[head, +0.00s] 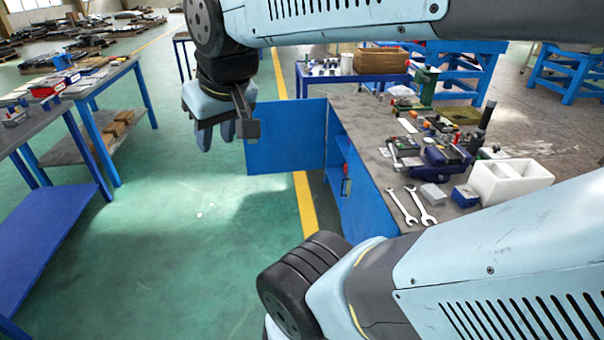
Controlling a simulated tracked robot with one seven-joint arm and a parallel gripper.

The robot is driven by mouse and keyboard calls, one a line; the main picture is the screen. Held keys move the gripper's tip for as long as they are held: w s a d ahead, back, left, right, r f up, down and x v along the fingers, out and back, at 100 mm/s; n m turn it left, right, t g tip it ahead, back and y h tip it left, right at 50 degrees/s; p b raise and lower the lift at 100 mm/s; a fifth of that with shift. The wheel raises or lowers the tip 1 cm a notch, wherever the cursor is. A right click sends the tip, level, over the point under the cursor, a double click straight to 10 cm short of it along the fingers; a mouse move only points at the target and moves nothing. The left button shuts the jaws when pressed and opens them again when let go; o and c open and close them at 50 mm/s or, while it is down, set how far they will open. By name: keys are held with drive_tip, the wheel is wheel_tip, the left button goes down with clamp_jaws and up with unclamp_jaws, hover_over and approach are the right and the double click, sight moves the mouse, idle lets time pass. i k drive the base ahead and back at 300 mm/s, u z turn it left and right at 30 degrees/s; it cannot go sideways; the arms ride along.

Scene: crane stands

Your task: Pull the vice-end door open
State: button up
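A blue bench cabinet has a grey worktop (362,133). Its far door (288,137) stands swung out to the left, showing a flat blue face. A shelf (338,141) shows in the opening behind it. A nearer blue front panel (362,208) with a red-and-dark handle (346,186) looks shut. A dark blue vice-like tool (446,160) sits on the worktop; I cannot tell clearly which door is the vice-end one. My gripper (217,135) points down just left of the open door's outer edge. Its fingertips are small, and whether they touch the door is unclear.
Two spanners (412,206), a white bin (508,180) and several small tools lie on the worktop. A blue-legged table (110,75) stands at the left. Green floor (170,240) with a yellow line (305,205) is clear left of the cabinet.

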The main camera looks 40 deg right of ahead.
sight(365, 215)
drive_tip(key=z, duration=0.2)
drive_tip(key=i, duration=0.85)
drive_tip(key=z, duration=0.4)
